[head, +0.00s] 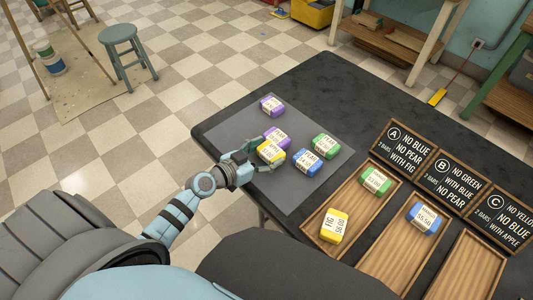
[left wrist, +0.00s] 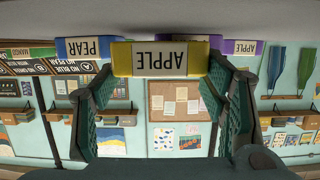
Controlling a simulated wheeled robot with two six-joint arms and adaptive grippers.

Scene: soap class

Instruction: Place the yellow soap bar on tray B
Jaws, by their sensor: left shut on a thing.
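A yellow soap bar (head: 271,152) labelled APPLE is at the grey mat, close to a purple bar (head: 277,137). My left gripper (head: 262,157) is shut on this yellow bar. In the left wrist view the yellow bar (left wrist: 160,60) sits between the fingertips, its label upside down. I cannot tell whether it is lifted off the mat. Tray B (head: 398,250) is the middle wooden tray and holds a blue bar (head: 424,217) near its far end. Another yellow bar (head: 334,225) lies on tray A (head: 350,205). My right gripper is out of view.
On the mat (head: 302,190) are also a purple bar (head: 271,105), a green bar (head: 325,145) and a blue bar (head: 308,162). A green bar (head: 376,181) lies on tray A. Tray C (head: 467,270) looks empty. A sign board (head: 450,183) marked B stands behind the trays.

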